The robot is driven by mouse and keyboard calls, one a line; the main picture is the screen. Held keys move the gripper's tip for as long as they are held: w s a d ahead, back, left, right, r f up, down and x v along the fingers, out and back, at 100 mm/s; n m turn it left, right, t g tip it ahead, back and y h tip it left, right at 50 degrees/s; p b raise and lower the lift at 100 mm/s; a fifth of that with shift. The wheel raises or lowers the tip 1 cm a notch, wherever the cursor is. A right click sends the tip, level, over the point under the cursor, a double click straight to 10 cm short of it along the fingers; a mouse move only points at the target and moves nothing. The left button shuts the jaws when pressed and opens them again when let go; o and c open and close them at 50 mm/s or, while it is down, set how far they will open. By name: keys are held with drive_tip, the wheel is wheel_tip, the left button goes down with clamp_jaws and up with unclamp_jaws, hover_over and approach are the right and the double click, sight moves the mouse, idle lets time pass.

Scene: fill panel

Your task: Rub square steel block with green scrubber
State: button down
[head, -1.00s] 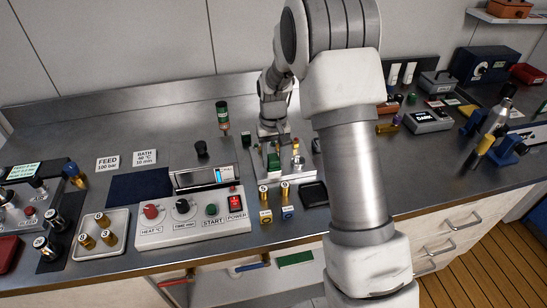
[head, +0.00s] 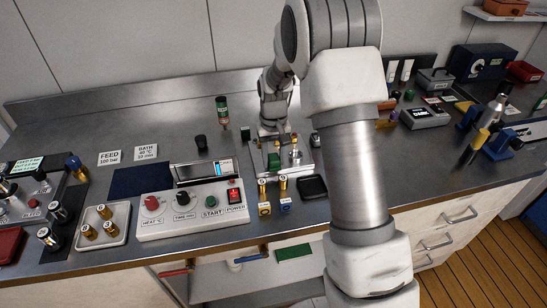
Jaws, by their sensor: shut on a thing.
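My gripper (head: 274,146) is in the middle of the bench, pointing down and shut on a small green piece that looks like the green scrubber (head: 274,161). The scrubber is over or against a low pale metal block (head: 297,170) with brass and steel fittings on top, which looks like the square steel block. I cannot tell whether the scrubber touches it. My own forearm hides the bench just to the right of the block.
A control panel (head: 160,230) with knobs and a small screen stands left of the block. Brass fittings (head: 264,189) and a black tray (head: 312,187) sit in front. A tray (head: 118,212) of brass pieces is at left. A green-topped bottle (head: 222,107) stands behind.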

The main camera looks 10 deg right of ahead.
wheel_tip(320, 180, up, 3)
drive_tip(key=shift+f+p, duration=0.2)
drive_tip(key=shift+p, duration=0.5)
drive_tip(key=shift+r+p, duration=1.75)
drive_tip(key=shift+r, duration=1)
